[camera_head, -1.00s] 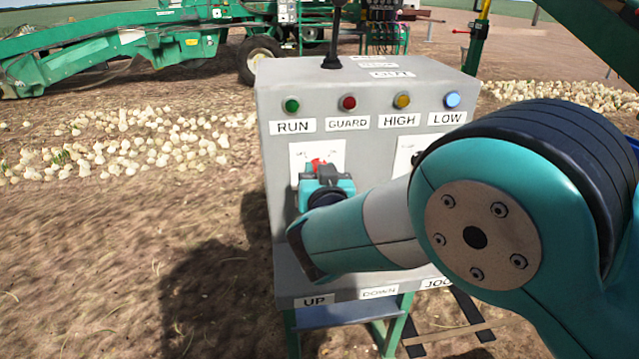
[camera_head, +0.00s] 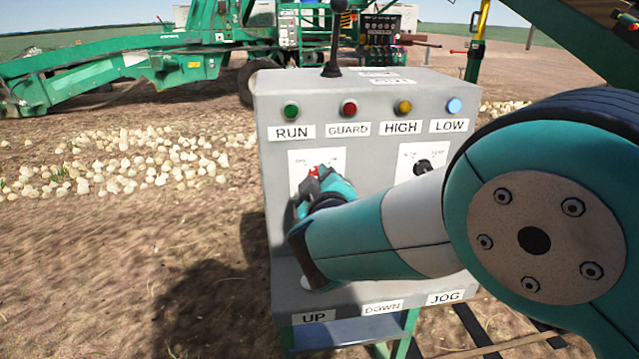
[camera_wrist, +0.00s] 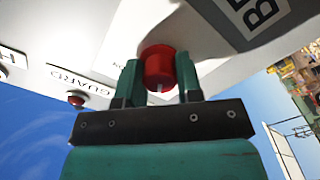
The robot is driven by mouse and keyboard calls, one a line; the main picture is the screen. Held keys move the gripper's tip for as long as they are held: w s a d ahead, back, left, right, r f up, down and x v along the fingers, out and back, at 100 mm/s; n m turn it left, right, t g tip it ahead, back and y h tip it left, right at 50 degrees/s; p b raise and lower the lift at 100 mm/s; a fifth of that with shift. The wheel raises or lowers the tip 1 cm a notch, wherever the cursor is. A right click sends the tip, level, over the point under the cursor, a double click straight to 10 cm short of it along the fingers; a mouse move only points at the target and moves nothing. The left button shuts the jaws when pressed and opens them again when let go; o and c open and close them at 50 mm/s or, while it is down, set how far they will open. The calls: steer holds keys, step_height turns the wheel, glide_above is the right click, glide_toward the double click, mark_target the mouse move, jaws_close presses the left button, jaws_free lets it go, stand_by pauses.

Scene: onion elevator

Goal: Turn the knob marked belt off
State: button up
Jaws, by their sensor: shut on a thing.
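The red knob (camera_wrist: 158,66) sits on a white plate on the front of the grey control box (camera_head: 362,232). In the wrist view my gripper (camera_wrist: 158,80) has one finger on each side of the knob and is shut on it. Part of a dark label with the letters "BE" (camera_wrist: 258,10) shows beside the plate. In the head view the red knob (camera_head: 313,171) peeks out past my gripper (camera_head: 310,183), and my wrist and arm hide the plate's lower part and the label. The knob's pointer position cannot be read clearly.
Lamps marked RUN (camera_head: 291,111), GUARD (camera_head: 349,108), HIGH (camera_head: 403,107) and LOW (camera_head: 454,106) line the box's top; LOW glows blue. A black knob (camera_head: 424,166) is to the right. A black lever (camera_head: 333,40) stands on top. UP, DOWN and JOG labels run along the bottom.

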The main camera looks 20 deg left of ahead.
steer(key=shift+n, duration=1.2)
steer(key=shift+a, duration=0.1)
steer(key=shift+s, duration=0.1)
steer(key=o, duration=0.9)
steer(key=shift+o, duration=0.2)
